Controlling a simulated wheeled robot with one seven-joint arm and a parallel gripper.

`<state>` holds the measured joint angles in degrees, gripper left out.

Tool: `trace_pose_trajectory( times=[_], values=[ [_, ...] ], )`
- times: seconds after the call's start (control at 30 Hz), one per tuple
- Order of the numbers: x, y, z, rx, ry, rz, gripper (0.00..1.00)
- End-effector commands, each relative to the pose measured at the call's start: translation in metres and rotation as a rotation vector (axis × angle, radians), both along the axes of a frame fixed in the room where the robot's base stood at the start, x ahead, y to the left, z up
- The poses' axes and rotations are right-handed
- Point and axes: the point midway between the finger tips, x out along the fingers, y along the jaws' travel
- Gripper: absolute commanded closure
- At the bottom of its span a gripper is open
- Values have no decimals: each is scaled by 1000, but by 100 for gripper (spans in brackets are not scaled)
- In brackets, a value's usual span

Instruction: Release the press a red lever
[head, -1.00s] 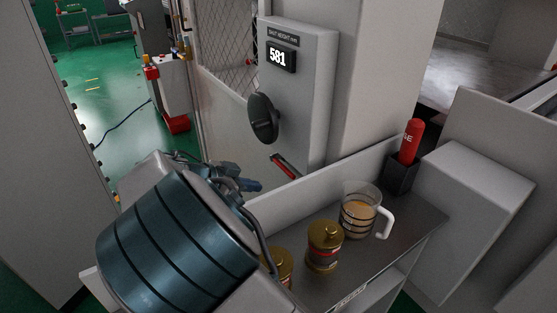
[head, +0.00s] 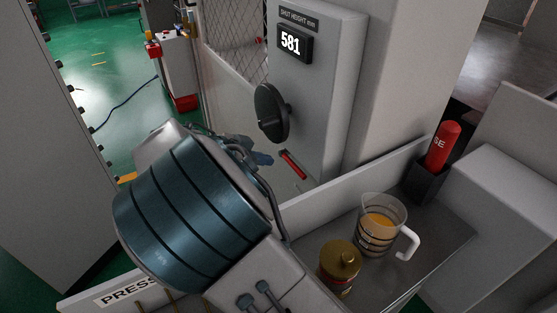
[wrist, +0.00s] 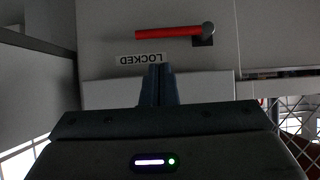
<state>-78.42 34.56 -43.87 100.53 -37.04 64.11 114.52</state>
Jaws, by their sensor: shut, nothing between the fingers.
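The red lever (wrist: 168,32) shows in the wrist view, lying sideways on a grey panel with a dark pivot at its right end. A label reading LOCKED (wrist: 141,59), upside down in this view, sits just below it. My gripper (wrist: 158,68) is shut and empty, its fingertips below the lever in the picture and apart from it, over the label's edge. In the head view the red lever (head: 293,165) is tilted on the lower part of the grey press box (head: 318,90). My gripper (head: 262,159) is partly hidden by my arm there, just left of the lever.
A tray shelf (head: 440,222) holds a measuring jug (head: 375,238), a gold-lidded jar (head: 339,270) and a red cylinder (head: 443,146) in a dark holder. A black knob (head: 271,112) sticks out above the lever. Mesh (head: 232,38) stands left of the box.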

Motion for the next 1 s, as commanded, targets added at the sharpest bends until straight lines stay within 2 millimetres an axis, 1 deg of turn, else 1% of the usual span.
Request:
trace_pose_trajectory(
  times=[0.3, 0.5, 0.7, 1.0],
  values=[
    [26, -42, -30, -5, 2, -9, 100],
    [39, -60, -45, -3, 1, -7, 100],
    [44, -66, -51, -1, 0, -5, 100],
    [44, -66, -51, -1, 1, -5, 100]
  ],
)
